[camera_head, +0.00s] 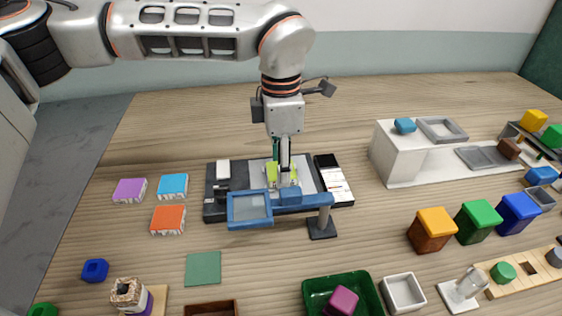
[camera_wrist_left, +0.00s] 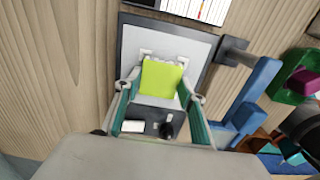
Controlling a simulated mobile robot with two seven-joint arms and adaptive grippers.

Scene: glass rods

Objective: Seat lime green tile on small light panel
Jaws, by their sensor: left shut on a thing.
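The lime green tile (camera_wrist_left: 161,77) sits between the fingers of my left gripper (camera_wrist_left: 159,88) in the left wrist view. In the head view the tile (camera_head: 271,171) shows partly behind my left gripper (camera_head: 284,176), which points down and is shut on it. The small light panel (camera_wrist_left: 194,47) is a pale plate in a dark frame, under the tile; it also shows in the head view (camera_head: 257,166). I cannot tell whether the tile touches the panel. My right gripper is out of view.
A blue framed lens on an arm (camera_head: 249,208) and its dark stand (camera_head: 321,227) are close in front of the panel. Purple (camera_head: 129,190), blue (camera_head: 173,185) and orange (camera_head: 168,219) blocks lie to the left. A white stepped block (camera_head: 402,155) stands to the right.

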